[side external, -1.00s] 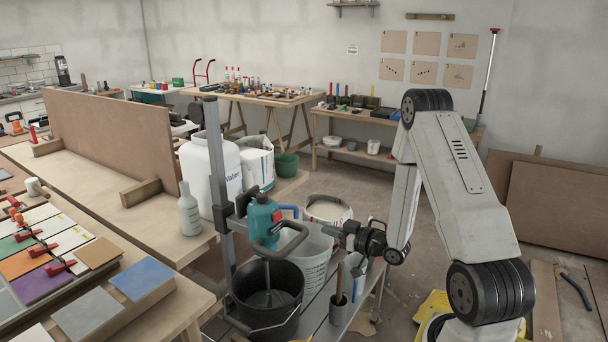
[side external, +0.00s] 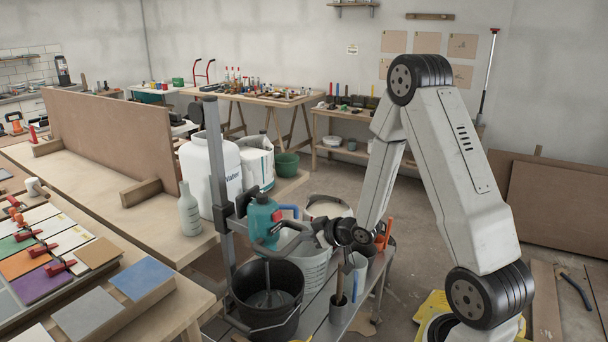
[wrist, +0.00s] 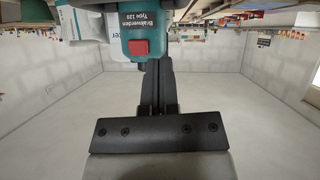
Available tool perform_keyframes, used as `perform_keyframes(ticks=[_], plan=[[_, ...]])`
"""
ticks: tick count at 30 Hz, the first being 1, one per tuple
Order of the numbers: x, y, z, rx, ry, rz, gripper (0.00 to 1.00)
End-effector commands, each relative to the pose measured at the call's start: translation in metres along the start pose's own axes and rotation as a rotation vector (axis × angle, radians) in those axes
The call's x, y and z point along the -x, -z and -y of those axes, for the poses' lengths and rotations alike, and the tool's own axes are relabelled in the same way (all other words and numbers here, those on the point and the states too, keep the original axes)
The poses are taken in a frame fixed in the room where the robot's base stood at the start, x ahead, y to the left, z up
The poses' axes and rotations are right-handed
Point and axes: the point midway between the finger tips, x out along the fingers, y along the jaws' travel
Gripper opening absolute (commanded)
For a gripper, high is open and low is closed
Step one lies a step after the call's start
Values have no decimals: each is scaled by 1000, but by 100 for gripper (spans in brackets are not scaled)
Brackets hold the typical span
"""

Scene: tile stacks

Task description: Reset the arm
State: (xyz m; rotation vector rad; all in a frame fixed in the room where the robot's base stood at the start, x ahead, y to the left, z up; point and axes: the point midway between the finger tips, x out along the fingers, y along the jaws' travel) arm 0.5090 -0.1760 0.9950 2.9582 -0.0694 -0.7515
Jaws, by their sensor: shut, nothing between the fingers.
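My gripper (side external: 317,232) is at the end of my arm in the side external view, above the buckets and close to the teal mixer (side external: 262,218). I cannot tell from this view whether it touches the mixer. In the wrist view my gripper (wrist: 157,75) points toward the top of the picture. Its dark fingers are together with nothing between them. The mixer's teal body with a red button (wrist: 138,47) fills the upper middle of that view, overlapping the fingertip area.
A black bucket (side external: 247,312) and a pale bucket (side external: 313,270) stand below the mixer. A grey upright post (side external: 217,160) rises beside it. Tile stacks (side external: 140,278) lie on the left workbench. A white canister (side external: 205,175) and bottle (side external: 188,212) stand behind. Open floor lies beyond.

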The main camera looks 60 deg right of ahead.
Motion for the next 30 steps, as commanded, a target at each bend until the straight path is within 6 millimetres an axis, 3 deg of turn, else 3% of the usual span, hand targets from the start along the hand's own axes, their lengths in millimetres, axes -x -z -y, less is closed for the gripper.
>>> perform_keyframes(ticks=[8, 14, 30], plan=[[13, 8, 40, 16, -13, 226, 0], [33, 7, 72, 8, -10, 387, 0], [119, -6, 158, -36, 75, 785, 0]])
